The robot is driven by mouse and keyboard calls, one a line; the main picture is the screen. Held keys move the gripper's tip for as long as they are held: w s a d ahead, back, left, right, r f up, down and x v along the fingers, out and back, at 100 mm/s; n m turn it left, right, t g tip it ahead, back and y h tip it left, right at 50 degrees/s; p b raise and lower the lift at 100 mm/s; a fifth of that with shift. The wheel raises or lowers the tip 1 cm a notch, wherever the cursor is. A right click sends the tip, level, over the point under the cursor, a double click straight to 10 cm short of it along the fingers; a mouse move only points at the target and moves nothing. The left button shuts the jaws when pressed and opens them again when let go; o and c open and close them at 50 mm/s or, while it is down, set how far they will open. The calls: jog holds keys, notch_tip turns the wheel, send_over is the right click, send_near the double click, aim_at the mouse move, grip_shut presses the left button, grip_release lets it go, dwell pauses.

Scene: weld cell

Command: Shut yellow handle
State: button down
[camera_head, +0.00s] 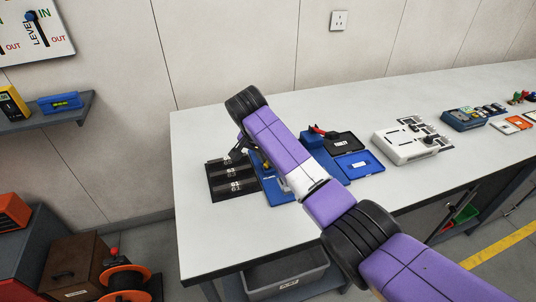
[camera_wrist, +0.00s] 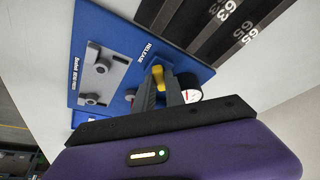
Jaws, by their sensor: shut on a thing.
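The yellow handle (camera_wrist: 157,76) stands on a blue board (camera_wrist: 118,32) close to the word RELEASE in the wrist view. My gripper (camera_wrist: 160,88) is shut on the yellow handle, with one dark finger on each side of it. A round white gauge (camera_wrist: 191,96) is just right of the fingers.
A black rack with numbered slots (camera_head: 233,181) lies left of the blue board. An open blue case (camera_head: 358,164) and a white device (camera_head: 404,145) stand to the right on the workbench (camera_head: 205,233). The bench's front strip is clear. A grey bin (camera_head: 287,280) is below.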

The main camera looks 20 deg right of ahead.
jog(key=m, duration=0.1)
jog(key=m+b, duration=0.1)
jog(key=m, duration=0.1)
jog(key=shift+w+a+f+g+h, duration=0.1)
jog(key=shift+w+a+g+h, duration=0.05)
jog(key=shift+g+h, duration=0.25)
jog(key=m+g+b, duration=0.1)
jog(key=m+b, duration=0.1)
jog(key=b, duration=0.1)
jog(key=shift+w+f+m, duration=0.1)
jog(key=shift+f+m, duration=0.05)
jog(key=shift+m, duration=0.15)
jog(key=m+g+b, duration=0.1)
jog(key=m+b, duration=0.1)
jog(key=b, duration=0.2)
jog(key=shift+h+b, duration=0.3)
jog(key=shift+b, duration=0.1)
jog(key=shift+w+m+b, duration=0.1)
jog(key=shift+m+b, duration=0.2)
jog(key=shift+b, duration=0.1)
jog(key=shift+r+m+b, duration=0.35)
jog(key=shift+m+b, duration=0.15)
jog(key=shift+b, duration=0.5)
jog(key=c, duration=1.4)
grip_release()
jog(key=shift+r, duration=0.1)
